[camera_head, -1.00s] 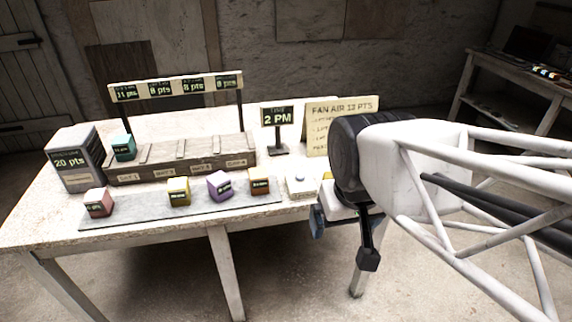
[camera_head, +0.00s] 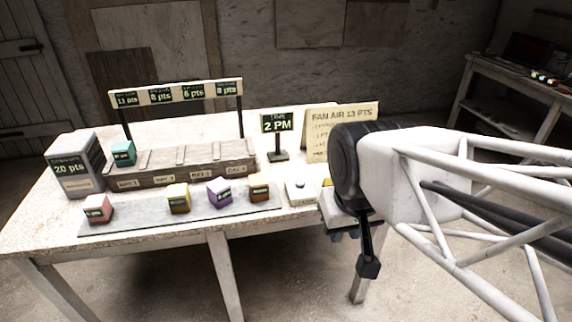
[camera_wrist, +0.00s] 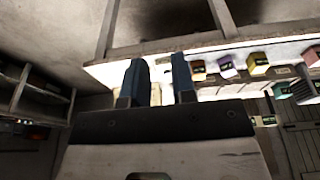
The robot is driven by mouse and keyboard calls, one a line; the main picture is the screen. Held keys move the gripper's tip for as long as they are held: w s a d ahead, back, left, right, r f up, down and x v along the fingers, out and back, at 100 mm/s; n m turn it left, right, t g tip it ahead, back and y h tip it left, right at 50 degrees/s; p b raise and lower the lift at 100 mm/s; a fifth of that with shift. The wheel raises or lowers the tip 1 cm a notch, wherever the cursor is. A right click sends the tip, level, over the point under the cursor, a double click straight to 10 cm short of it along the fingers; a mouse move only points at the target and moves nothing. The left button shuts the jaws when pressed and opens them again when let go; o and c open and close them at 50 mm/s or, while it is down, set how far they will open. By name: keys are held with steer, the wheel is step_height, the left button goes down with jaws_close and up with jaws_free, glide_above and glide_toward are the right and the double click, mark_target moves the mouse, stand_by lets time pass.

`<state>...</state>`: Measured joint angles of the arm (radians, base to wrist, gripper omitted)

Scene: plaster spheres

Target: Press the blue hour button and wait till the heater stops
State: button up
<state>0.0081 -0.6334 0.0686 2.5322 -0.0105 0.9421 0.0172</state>
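Pink (camera_head: 98,209), yellow (camera_head: 178,198), purple (camera_head: 219,193) and orange (camera_head: 259,187) cubes line a grey mat. A teal cube (camera_head: 123,153) rests on a wooden slotted rack (camera_head: 190,162).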

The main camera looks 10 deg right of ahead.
jaws_close()
stand_by(1.1)
